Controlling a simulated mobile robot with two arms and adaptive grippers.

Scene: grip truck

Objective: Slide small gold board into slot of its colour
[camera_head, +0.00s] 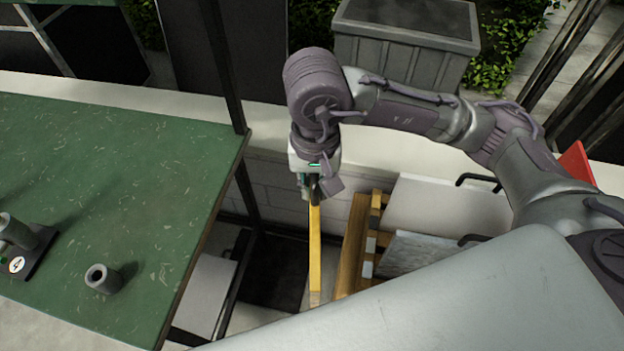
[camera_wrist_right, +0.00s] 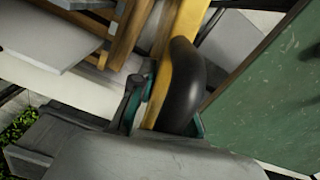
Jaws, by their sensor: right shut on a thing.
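The small gold board (camera_head: 315,250) hangs on edge, long and thin, below my right gripper (camera_head: 314,190). My right gripper is shut on its upper end. In the wrist view the gold board (camera_wrist_right: 187,30) runs up from between the fingers (camera_wrist_right: 160,98), partly hidden by a black finger. A wooden rack (camera_head: 350,250) stands just right of the board, apart from it in the head view. The rack carries gold (camera_head: 375,212) and pale grey marks. Its slot openings are not clear. My left gripper is not in view.
A white panel (camera_head: 430,200) and a grey panel (camera_head: 415,252) with black handles lie right of the rack. A green table (camera_head: 130,190) with a grey cup (camera_head: 103,278) fills the left. A grey bin (camera_head: 405,55) stands behind a low wall.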

